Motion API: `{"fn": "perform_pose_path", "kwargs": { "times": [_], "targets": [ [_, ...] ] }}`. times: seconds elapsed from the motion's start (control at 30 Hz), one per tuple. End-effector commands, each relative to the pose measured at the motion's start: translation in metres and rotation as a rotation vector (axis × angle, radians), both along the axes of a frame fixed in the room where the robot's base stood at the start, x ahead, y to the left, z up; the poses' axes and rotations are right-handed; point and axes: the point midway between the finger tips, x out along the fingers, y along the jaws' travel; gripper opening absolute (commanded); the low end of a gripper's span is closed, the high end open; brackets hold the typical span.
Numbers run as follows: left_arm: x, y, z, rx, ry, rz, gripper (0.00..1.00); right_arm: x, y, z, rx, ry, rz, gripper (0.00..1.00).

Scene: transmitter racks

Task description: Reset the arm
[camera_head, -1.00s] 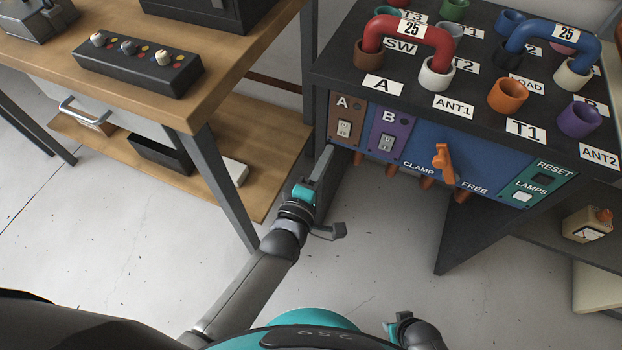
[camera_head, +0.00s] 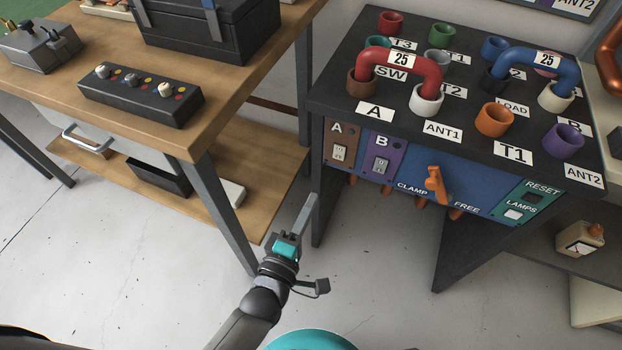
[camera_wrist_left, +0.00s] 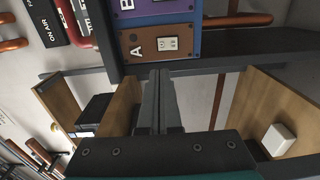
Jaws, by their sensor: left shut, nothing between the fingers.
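My left gripper (camera_head: 312,200) is shut and empty. It stands in front of and below the left end of the rack's front panel, in the gap between the rack and the wooden bench. In the left wrist view its two fingers (camera_wrist_left: 160,78) lie together and point toward the panel's A switch (camera_wrist_left: 166,44), apart from it as far as I can tell. The rack (camera_head: 333,88) carries a red U-link (camera_head: 402,58) and a blue U-link (camera_head: 540,60) on its top. An orange clamp lever (camera_head: 434,184) sits on the blue front panel. My right gripper is not in view.
The wooden bench (camera_head: 110,130) with its metal leg (camera_head: 225,205) stands close on the left. A black control box (camera_head: 140,95) lies on it. The rack's dark leg (camera_head: 318,215) is close to my left gripper. The floor in front is clear.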

Motion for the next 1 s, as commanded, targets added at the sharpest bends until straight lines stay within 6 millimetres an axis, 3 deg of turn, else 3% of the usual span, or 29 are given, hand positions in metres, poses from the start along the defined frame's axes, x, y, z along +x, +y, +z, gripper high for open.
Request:
{"fn": "perform_pose_path", "kwargs": {
  "times": [0.27, 0.37, 0.47, 0.57, 0.7, 0.83, 1.0],
  "targets": [
    [-0.001, 0.001, -0.006, 0.025, 0.011, -0.002, 0.0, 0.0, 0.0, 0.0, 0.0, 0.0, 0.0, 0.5],
    [-0.006, 0.008, -0.035, 0.148, 0.059, -0.015, 0.0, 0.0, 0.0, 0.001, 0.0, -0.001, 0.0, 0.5],
    [-0.02, 0.026, -0.089, 0.382, 0.151, -0.057, 0.0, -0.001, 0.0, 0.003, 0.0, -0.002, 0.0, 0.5],
    [-0.048, 0.054, -0.153, 0.673, 0.272, -0.144, 0.0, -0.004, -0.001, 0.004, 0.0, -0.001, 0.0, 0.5],
    [-0.106, 0.103, -0.23, 1.047, 0.443, -0.337, 0.0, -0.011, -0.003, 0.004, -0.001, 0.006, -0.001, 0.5],
    [-0.169, 0.148, -0.28, 1.314, 0.584, -0.57, 0.0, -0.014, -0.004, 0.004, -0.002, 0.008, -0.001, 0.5],
    [-0.235, 0.188, -0.309, 1.502, 0.697, -0.838, 0.0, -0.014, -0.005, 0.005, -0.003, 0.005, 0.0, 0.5]
  ]
}}
